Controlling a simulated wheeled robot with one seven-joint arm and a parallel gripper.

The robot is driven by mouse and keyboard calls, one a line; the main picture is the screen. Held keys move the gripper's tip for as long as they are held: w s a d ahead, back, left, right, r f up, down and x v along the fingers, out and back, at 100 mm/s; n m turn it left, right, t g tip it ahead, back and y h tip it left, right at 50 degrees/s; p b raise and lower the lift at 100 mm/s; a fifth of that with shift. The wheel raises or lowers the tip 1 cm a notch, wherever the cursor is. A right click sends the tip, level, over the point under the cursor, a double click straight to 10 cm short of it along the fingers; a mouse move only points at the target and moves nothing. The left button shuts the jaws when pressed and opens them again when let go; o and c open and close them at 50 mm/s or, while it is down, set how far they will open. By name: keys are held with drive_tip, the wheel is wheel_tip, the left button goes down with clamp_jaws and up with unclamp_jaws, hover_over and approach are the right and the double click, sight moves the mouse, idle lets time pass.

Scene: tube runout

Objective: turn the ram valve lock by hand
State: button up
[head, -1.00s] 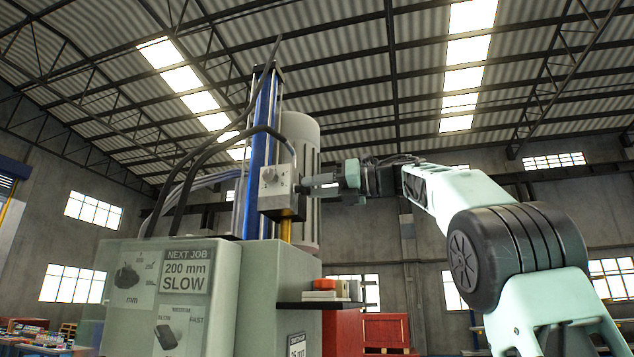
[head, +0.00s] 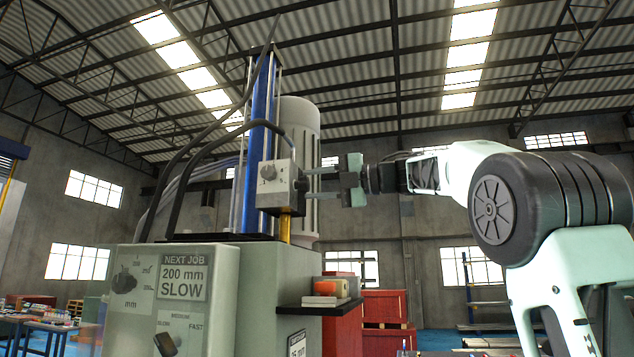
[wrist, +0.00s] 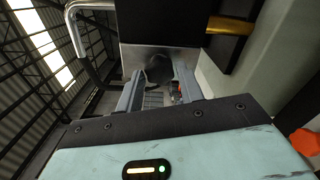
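A dark round knob (wrist: 158,69) on the block's face shows in the wrist view, between my fingers. My gripper (head: 310,184) comes at the block's right side from the right, its two fingers level and spread apart. In the wrist view my gripper (wrist: 158,78) is open, one finger on each side of the dark knob. I cannot tell whether either finger touches it. The head view does not show the dark knob clearly.
The press cabinet (head: 225,325) stands below, with a sign (head: 184,278) reading "NEXT JOB 200 mm SLOW" and two dials. Black hoses (head: 195,165) loop left of the column. A dark shelf (head: 320,303) with small boxes juts out below my gripper.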

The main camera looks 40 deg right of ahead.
drive_tip(key=shift+o, duration=0.6)
drive_tip(key=shift+s+d, duration=0.1)
drive_tip(key=shift+d, duration=0.05)
drive_tip(key=shift+v, duration=0.8)
